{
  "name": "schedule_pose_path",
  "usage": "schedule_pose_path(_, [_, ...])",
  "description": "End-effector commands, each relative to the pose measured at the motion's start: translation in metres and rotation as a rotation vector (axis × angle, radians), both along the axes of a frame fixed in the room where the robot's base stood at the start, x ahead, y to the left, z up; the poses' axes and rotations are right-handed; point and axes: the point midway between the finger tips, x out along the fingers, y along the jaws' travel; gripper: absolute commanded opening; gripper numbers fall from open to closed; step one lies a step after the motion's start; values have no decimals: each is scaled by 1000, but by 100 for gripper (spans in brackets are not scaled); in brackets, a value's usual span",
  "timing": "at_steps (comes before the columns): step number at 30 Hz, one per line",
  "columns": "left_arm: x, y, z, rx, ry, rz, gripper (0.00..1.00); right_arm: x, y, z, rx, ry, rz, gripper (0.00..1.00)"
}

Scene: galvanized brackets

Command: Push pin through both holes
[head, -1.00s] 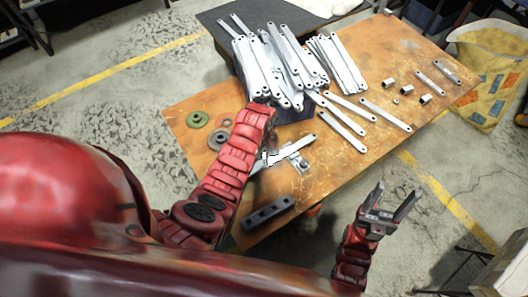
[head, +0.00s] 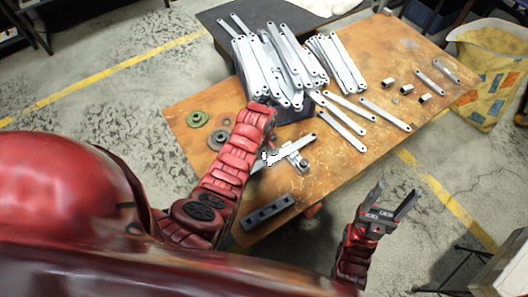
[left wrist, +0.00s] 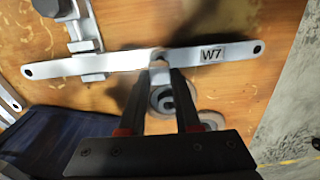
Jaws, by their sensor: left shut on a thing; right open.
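A flat galvanized bar (head: 303,143) marked W7 lies across a small metal fixture (head: 297,160) on the table; in the left wrist view the bar (left wrist: 115,65) runs left to right. I cannot tell whether it is one bar or two overlapping at the middle. My left gripper (left wrist: 160,68) points at the bar's middle, its fingers shut on a small pale metal piece, seemingly the pin (left wrist: 158,62). Its tip and the holes there are hidden. In the head view my left arm largely covers this gripper. My right gripper (head: 392,205) is open and empty, off the table's front edge.
Loose bars (head: 385,114) and small metal blocks (head: 425,99) lie at the right. A green ring (head: 197,119) and grey rings (head: 217,139) lie left. A dark holed block (head: 268,211) sits at the front edge.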

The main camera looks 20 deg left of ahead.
Motion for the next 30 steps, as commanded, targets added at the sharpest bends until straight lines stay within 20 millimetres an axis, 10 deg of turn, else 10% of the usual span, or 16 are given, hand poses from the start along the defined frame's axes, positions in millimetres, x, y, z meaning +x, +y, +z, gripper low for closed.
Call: schedule_pose_path(30, [0, 0, -25, 0, 0, 1, 0, 0, 0, -11, 0, 0, 0, 65])
